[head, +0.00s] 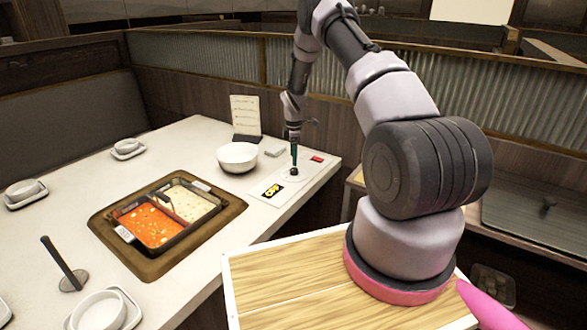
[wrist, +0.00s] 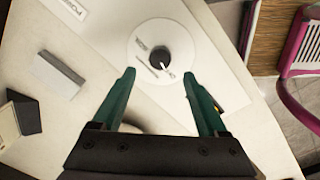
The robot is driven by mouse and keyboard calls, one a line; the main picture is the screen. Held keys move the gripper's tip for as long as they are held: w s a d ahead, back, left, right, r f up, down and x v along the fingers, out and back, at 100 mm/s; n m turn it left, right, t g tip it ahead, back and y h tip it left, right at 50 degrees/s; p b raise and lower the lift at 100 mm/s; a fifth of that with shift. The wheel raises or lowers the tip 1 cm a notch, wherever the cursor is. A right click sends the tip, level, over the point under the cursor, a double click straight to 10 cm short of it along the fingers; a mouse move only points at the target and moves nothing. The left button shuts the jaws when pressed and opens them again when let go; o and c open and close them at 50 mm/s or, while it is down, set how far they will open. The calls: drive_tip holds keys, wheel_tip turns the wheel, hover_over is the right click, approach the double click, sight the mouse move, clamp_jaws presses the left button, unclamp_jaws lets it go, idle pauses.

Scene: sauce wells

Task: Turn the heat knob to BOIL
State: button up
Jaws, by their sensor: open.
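The heat knob (wrist: 159,57) is a small dark knob with a white pointer mark, at the middle of a round white dial (wrist: 143,39) with small dark lettering. I cannot read the lettering. In the head view the knob (head: 294,171) sits on a white panel (head: 269,205) near the table's right edge. My gripper (wrist: 159,77) is open, with green fingers on either side of and just short of the knob in the wrist view. In the head view my gripper (head: 294,153) points down right over the knob. I cannot tell whether it touches.
The panel also bears a black and yellow label (head: 272,190) and a red patch (head: 317,158). A white bowl (head: 237,157), a grey block (head: 275,151) and a menu stand (head: 245,118) are close by. A two-part hotpot (head: 155,226) is set in the table (head: 80,170).

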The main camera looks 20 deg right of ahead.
sight(294, 170)
wheel_tip(294, 170, down, 6)
drive_tip(key=shift+w+f, duration=0.1)
drive_tip(key=shift+w, duration=0.05)
clamp_jaws()
idle(0.3)
